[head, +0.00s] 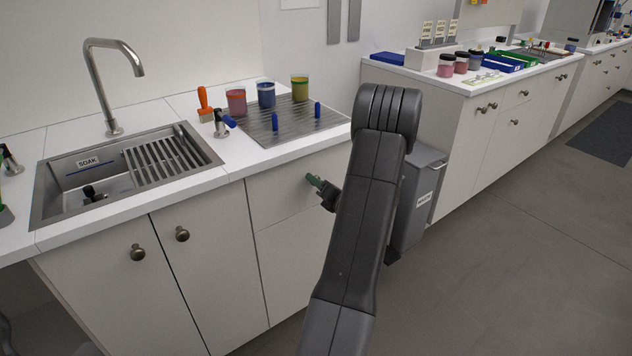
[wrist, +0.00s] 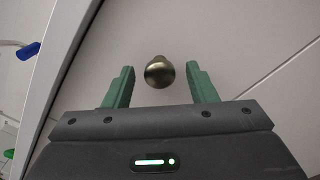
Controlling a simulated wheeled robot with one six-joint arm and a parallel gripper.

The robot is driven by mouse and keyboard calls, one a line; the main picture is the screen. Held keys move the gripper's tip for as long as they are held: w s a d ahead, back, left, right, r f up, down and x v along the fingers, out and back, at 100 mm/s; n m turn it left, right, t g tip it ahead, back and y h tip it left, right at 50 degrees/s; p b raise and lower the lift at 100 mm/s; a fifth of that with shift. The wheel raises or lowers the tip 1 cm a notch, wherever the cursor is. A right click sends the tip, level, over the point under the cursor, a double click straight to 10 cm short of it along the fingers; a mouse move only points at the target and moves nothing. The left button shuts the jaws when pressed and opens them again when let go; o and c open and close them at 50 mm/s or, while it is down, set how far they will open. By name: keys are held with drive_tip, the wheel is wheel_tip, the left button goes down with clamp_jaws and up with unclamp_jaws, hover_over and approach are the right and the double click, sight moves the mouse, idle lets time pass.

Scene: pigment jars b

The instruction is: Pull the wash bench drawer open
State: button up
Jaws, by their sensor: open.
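The wash bench drawer (head: 280,204) is a pale front panel under the white worktop, right of the cupboard doors, and looks closed. Its round brass knob (wrist: 159,72) shows in the wrist view, between and slightly beyond the green fingertips. My gripper (wrist: 160,82) is open, with one finger on each side of the knob and a visible gap on both sides. In the head view my gripper (head: 313,180) is at the drawer front, and my arm hides the drawer's right part. The knob is hard to make out there.
On the worktop are a sink (head: 125,170), an orange-handled brush (head: 204,104) and a ribbed drainer (head: 292,120) with three jars at its back. A grey waste bin (head: 425,190) stands right of the bench. Open floor (head: 530,220) lies to the right.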

drive_tip(key=shift+x, duration=0.95)
drive_tip(key=shift+c, duration=0.2)
clamp_jaws()
drive_tip(key=p+v, duration=0.3)
drive_tip(key=v, duration=3.4)
drive_tip(key=shift+o, duration=0.2)
unclamp_jaws()
drive_tip(key=v, duration=1.4)
drive_tip(key=shift+p, duration=0.35)
